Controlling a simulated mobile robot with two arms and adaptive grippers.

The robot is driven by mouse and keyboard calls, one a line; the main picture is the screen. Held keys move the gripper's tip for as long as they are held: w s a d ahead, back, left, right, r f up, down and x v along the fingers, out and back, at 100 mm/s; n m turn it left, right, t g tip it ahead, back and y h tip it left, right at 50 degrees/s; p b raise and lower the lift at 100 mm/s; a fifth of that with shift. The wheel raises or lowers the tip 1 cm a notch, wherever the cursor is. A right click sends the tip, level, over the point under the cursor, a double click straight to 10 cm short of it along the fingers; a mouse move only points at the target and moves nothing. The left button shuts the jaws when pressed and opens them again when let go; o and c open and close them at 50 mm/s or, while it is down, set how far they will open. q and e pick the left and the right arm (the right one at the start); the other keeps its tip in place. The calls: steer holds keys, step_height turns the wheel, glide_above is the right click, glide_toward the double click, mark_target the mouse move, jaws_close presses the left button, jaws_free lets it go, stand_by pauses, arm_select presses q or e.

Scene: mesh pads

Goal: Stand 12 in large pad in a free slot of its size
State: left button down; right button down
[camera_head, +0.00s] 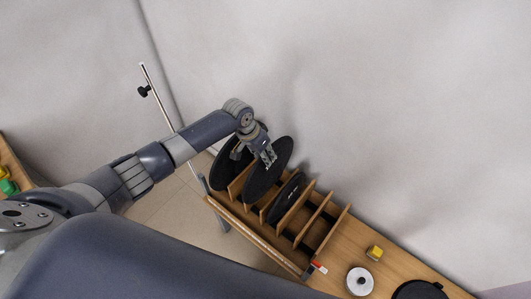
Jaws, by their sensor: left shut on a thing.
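My left gripper (269,159) is shut on a large round black pad (266,178). The pad is held on edge, with its lower part among the dividers at the left end of a wooden rack (257,238); I cannot tell whether it touches the rack's floor. Another large black pad (222,174) stands to its left, partly hidden by my gripper and the held pad. A smaller black pad (287,196) stands in a slot to the right. The slots between the dividers further right (314,219) look empty. My right gripper is not in view.
The rack stands on a wooden table (341,248) against a pale wall. Right of it lie a yellow block (375,252), a white disc (360,281) and a black round thing (418,291). A thin metal post (160,99) with a black knob rises at the left.

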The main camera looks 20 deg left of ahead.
arm_select(q)
step_height(320, 180, down, 7)
steer(key=b, duration=0.5)
steer(key=shift+w+f, duration=0.15)
steer(key=shift+f, duration=0.05)
stand_by(0.4)
steer(key=c, duration=1.3)
jaws_free()
steer(key=shift+c, duration=0.2)
steer(key=shift+s+f, duration=0.2)
steer(key=shift+s, duration=0.05)
steer(key=v, duration=1.2)
steer(key=shift+r, duration=0.15)
